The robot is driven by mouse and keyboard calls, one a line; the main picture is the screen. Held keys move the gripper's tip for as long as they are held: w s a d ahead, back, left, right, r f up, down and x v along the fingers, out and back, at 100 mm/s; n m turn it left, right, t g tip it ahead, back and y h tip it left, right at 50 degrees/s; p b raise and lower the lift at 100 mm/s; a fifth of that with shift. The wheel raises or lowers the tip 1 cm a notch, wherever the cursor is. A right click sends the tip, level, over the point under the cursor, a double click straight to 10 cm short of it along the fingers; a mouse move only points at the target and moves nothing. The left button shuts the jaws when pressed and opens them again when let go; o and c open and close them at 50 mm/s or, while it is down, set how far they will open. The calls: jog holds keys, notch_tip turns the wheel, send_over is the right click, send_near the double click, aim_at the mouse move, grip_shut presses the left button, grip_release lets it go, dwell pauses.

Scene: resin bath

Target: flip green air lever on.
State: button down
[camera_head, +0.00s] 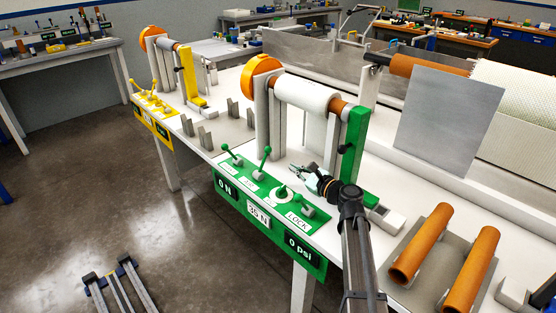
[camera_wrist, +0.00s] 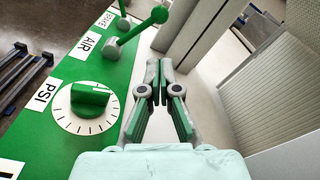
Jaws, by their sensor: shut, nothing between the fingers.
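The green air lever (camera_wrist: 139,27) rises from a grey pivot on the green panel, beside the AIR label (camera_wrist: 88,44). In the wrist view it leans right, toward the rollers; in the head view the lever (camera_head: 263,160) stands nearly upright. My gripper (camera_wrist: 162,68) is shut, with its fingertips together and nothing between them. In the wrist view the tips are just below and apart from the lever's green ball.
A green PSI dial (camera_wrist: 91,101) sits beside my gripper on the panel. A second green lever (camera_head: 230,154) leans left nearby. Grey uprights (camera_wrist: 190,35) and a white roller (camera_head: 305,95) stand behind. A green post (camera_head: 354,150) is to the right.

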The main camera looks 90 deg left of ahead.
aim_at(264, 161)
jog(key=x, duration=1)
dwell(0.4)
